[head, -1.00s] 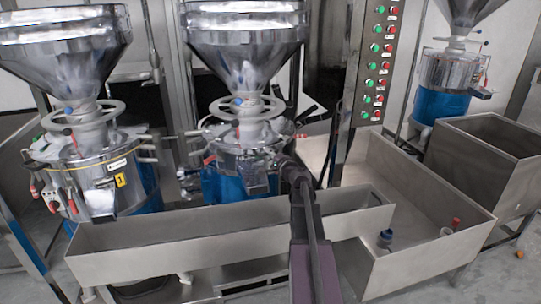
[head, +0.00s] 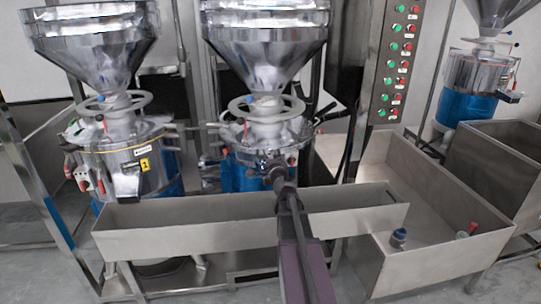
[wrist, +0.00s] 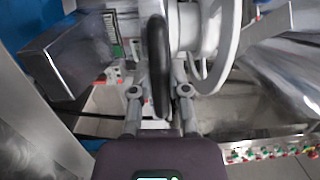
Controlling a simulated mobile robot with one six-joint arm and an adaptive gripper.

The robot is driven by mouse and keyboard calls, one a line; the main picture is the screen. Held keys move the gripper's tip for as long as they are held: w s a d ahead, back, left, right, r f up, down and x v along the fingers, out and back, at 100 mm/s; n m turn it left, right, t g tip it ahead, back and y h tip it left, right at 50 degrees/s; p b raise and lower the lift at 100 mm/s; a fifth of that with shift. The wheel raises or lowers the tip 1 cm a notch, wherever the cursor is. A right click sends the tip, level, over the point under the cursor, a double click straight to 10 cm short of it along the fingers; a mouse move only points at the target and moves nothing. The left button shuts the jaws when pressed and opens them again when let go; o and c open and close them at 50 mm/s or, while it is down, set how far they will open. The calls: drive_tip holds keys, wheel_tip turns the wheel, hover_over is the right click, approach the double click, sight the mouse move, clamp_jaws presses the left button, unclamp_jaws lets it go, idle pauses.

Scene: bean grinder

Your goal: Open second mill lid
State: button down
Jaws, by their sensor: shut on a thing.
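The second mill (head: 240,178) is the middle one, with a steel hopper (head: 262,62) above, a grey handwheel (head: 240,106) and a blue lower body. My gripper (head: 274,166) is at the front right of its upper metal part, partly covering it. In the wrist view my gripper (wrist: 159,92) has its two fingers on either side of a long black handle (wrist: 158,62) and is shut on it. The grey handwheel (wrist: 226,50) is just right of the handle. The head view does not show clearly whether the lid is raised.
A long steel trough (head: 180,232) runs in front of both mills, below my arm. A larger steel bin (head: 440,262) is at right. A button panel (head: 396,65) stands behind.

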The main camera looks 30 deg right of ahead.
drive_tip(key=shift+a, duration=0.4)
drive_tip(key=c, duration=0.6)
unclamp_jaws()
drive_tip(key=shift+d, duration=0.2)
